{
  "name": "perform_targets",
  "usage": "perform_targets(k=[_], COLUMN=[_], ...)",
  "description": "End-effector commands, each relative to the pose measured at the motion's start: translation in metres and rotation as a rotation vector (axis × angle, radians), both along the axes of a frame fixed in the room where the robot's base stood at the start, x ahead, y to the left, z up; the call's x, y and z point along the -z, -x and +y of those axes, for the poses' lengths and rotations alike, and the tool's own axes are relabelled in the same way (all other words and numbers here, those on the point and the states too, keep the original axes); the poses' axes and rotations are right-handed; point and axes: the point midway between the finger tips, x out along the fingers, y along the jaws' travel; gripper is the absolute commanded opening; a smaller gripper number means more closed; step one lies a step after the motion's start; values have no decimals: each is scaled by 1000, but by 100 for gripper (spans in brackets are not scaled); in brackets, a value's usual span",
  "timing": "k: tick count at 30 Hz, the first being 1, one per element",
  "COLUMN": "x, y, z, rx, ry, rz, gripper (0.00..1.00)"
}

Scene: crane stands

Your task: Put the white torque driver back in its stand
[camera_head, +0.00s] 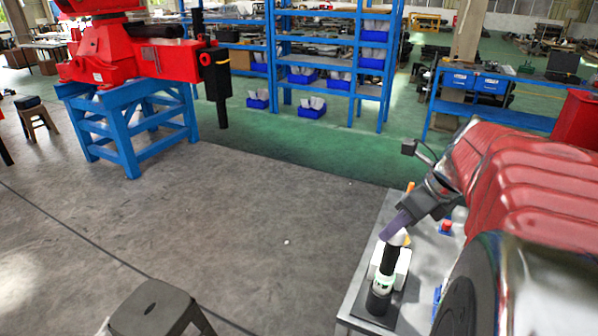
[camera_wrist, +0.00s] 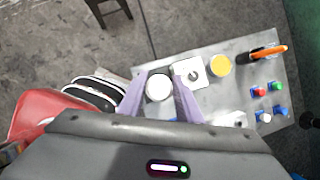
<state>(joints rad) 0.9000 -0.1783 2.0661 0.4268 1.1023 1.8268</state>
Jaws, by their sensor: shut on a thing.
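The white torque driver (camera_head: 397,237) shows a white round top and a dark shaft in the head view. Its white top (camera_wrist: 158,88) lies between my two purple fingers in the wrist view. My gripper (camera_head: 392,228) is shut on it near the top, at the near end of the grey table. Below the shaft is a white and green collar above a black base (camera_head: 378,302), which looks like the stand. I cannot tell whether the driver is seated in it or just above it. A white block (camera_wrist: 190,72) with a round top feature stands right beside the driver.
The grey table (camera_head: 430,262) also carries a yellow round thing (camera_wrist: 219,66), an orange-handled tool (camera_wrist: 268,52) and several small coloured pieces (camera_wrist: 260,90). A dark stool (camera_head: 152,305) stands on the floor at the lower left. Open floor lies left of the table.

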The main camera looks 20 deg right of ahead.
Motion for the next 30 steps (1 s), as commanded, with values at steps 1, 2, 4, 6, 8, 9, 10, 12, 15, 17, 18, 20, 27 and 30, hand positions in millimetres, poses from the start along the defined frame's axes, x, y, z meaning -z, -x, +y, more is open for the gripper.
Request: perform_targets(k=[1,2,4,6,8,9,10,12,15,17,18,20,27,30], x=[0,1,3,4,6,7,7,9,12,13,14,16,19,19], y=[-1,-1,-1,-1,-1,-1,-1,-1,-1,-1,-1,-1,-1,0], z=[0,0,-1,-1,-1,-1,0,0,0,0,0,-1,-1,0], rx=[0,0,0,0,0,0,0,-1,0,0,0,0,0,-1], ry=[2,2,3,2,2,2,2,1,2,2,2,2,2,1], rz=[-2,-2,-3,-2,-2,-2,-2,-2,-2,-2,-2,-2,-2,-1], gripper=[0,0,0,0,0,0,0,0,0,0,0,0,38,45])
